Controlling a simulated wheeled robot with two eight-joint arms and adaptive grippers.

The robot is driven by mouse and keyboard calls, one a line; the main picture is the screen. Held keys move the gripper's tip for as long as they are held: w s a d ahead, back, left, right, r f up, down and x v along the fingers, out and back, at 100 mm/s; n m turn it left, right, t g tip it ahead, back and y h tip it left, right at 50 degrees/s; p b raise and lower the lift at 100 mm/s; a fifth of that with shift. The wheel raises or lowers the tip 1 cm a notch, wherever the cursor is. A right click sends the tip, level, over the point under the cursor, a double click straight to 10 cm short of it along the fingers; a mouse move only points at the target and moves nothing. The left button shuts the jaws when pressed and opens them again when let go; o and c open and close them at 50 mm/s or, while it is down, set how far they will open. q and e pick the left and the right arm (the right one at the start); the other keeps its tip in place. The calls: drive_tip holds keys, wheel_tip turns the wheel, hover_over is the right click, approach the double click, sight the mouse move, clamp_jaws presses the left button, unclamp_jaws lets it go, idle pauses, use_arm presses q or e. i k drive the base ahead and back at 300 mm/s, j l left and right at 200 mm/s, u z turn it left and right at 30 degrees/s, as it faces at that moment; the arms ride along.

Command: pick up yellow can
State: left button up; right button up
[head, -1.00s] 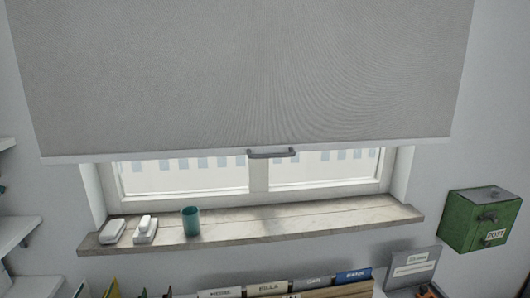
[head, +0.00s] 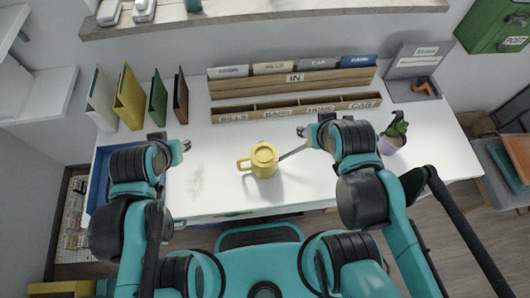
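The yellow can (head: 264,161), a watering can, stands upright on the white desk (head: 225,198) near the middle of the head view. Its handle points left and its thin grey spout points right. My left gripper (head: 185,146) is over the desk to the left of the can, apart from it. My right gripper (head: 302,132) is to the right of the can, close to the spout's tip in the picture; I cannot tell whether they touch. The fingers are too small to show whether either gripper is open or shut.
A wooden file organizer (head: 295,108) stands at the back of the desk. Several upright binders (head: 129,98) are at the left, above a blue tray (head: 98,180). A purple-potted plant (head: 393,138) stands right, beside my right arm. The desk around the can is clear.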

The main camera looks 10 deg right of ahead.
sight(264, 158)
drive_tip(key=k+z, duration=0.15)
drive_tip(key=z, duration=0.25)
drive_tip(key=k+z, duration=0.15)
drive_tip(key=z, duration=0.2)
drive_tip(key=k+z, duration=0.15)
drive_tip(key=z, duration=0.25)
drive_tip(key=k+z, duration=0.15)
drive_tip(key=z, duration=0.2)
drive_tip(key=j+u, duration=0.1)
drive_tip(key=u, duration=0.4)
drive_tip(key=i+j+u, duration=0.1)
drive_tip(key=u, duration=0.4)
drive_tip(key=k+l+u, duration=0.2)
drive_tip(key=l+u, duration=0.15)
drive_tip(key=l, duration=0.15)
drive_tip(key=k+l+u, duration=0.6)
drive_tip(key=l+u, duration=0.15)
drive_tip(key=l, duration=0.1)
